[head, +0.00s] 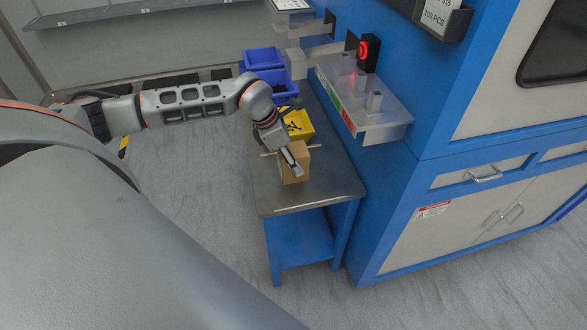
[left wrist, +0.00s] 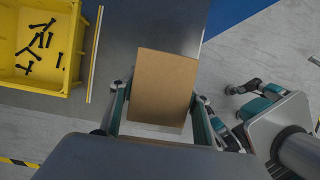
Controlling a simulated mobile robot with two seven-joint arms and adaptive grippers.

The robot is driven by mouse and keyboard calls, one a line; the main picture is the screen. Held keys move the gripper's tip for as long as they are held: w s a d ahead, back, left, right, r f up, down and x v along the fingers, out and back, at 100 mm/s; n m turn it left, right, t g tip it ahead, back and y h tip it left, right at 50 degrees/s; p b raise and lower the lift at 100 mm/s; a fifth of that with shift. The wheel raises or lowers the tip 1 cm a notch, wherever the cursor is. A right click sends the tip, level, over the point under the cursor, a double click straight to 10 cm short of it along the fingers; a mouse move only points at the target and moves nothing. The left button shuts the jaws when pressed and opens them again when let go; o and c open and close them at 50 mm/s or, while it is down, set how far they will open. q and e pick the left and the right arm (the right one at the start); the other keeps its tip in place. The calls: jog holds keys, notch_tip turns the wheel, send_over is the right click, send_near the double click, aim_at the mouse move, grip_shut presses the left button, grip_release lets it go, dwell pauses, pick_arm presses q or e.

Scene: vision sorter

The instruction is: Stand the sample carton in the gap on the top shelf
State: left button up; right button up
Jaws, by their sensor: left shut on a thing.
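The sample carton is a plain brown box (head: 299,171) at the small steel-topped table in the head view. It also shows in the left wrist view as a flat brown face (left wrist: 165,85). My left gripper (head: 291,161) reaches down over the carton and is shut on it, with one finger on each side in the wrist view (left wrist: 160,112). I cannot tell whether the carton rests on the tabletop or is just above it. The shelf gap is not visible.
The steel-topped table (head: 330,187) has a blue frame. A yellow bin (head: 299,124) with black bolts and a thin pale rod (left wrist: 95,55) lie beside the carton. Blue bins (head: 277,82) stand behind. A blue machine (head: 420,130) with a clear-walled tray (head: 385,118) rises at the right.

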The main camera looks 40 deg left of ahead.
pick_arm(q)
jog(key=shift+f, duration=1.95)
jog(key=shift+f, duration=0.15)
jog(key=o, duration=1.4)
jog(key=shift+o, duration=0.2)
